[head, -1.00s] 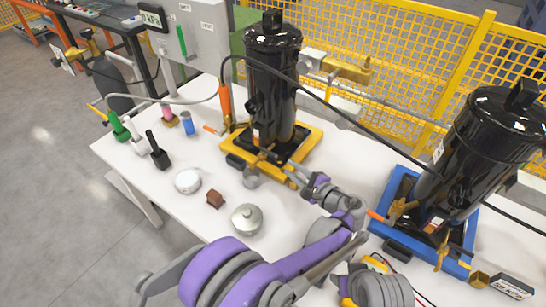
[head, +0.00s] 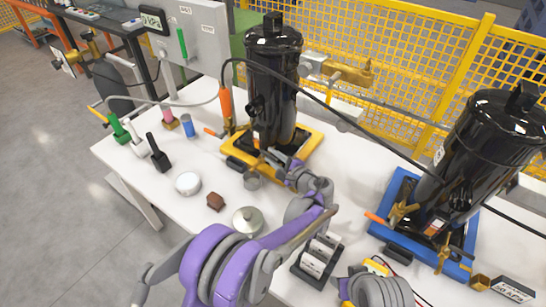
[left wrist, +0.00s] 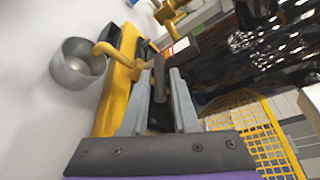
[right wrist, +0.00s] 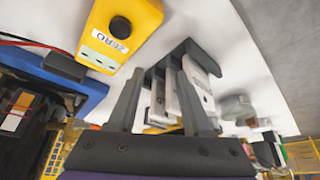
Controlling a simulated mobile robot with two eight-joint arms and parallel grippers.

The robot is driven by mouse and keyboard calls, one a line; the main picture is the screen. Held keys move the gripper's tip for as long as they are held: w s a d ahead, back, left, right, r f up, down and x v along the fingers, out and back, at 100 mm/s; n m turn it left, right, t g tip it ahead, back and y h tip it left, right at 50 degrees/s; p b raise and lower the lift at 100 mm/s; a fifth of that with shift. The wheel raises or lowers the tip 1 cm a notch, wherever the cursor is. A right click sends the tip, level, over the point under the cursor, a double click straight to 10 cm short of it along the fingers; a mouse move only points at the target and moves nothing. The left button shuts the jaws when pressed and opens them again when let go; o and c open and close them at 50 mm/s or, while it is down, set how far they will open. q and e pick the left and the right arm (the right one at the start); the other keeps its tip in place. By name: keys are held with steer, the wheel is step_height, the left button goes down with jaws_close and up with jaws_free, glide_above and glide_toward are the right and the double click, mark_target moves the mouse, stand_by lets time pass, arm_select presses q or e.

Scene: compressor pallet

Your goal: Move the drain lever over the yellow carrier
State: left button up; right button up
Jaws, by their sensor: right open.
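The yellow carrier (head: 312,146) bears a tall black compressor (head: 272,60) on the white table. A small orange part (head: 257,144), possibly the drain lever, shows low on this compressor, close to my left gripper (head: 276,160). In the left wrist view my left gripper (left wrist: 160,82) is open, its fingers apart at the carrier's edge beside the black compressor. Something dark shows between them; I cannot tell what it is. A brass spout (left wrist: 113,52) hangs near a metal cup (left wrist: 78,64) beside the fingers. My right gripper (right wrist: 155,80) is open, near a rack of white blocks (right wrist: 160,95).
A second compressor (head: 480,145) stands on a blue carrier (head: 378,230) at the right. A dark hose crosses between the compressors. A yellow meter (right wrist: 122,30) lies near my right gripper.

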arm_select(q)
jaws_close()
steer(key=shift+s, duration=0.1)
arm_select(e)
steer(key=shift+f, duration=0.1)
arm_select(q)
steer(key=shift+s+a+m+t+h+b, duration=0.25)
steer(key=shift+m+t+h, duration=0.15)
steer(key=shift+m+h, duration=0.3)
steer(key=shift+s+a+m+t+h+b, duration=0.2)
steer(key=shift+m+t+h, duration=0.25)
steer(key=shift+h, duration=0.35)
arm_select(e)
steer(key=shift+f, duration=0.45)
arm_select(q)
steer(key=shift+s+a+m+t+h+b, duration=0.1)
steer(key=shift+a+m+t+h+b, duration=0.1)
steer(key=shift+m+h, duration=0.55)
steer(key=shift+s+a+m+t+h+b, duration=0.15)
steer(key=shift+m+h, duration=0.4)
steer(key=shift+h, duration=0.35)
steer(key=shift+a+m+t+h+b, duration=0.15)
steer(key=shift+m+t+h, duration=0.05)
steer(key=shift+m+h, duration=0.55)
arm_select(e)
steer(key=shift+f, duration=0.45)
arm_select(q)
jaws_free()
arm_select(e)
steer(key=shift+s, duration=0.1)
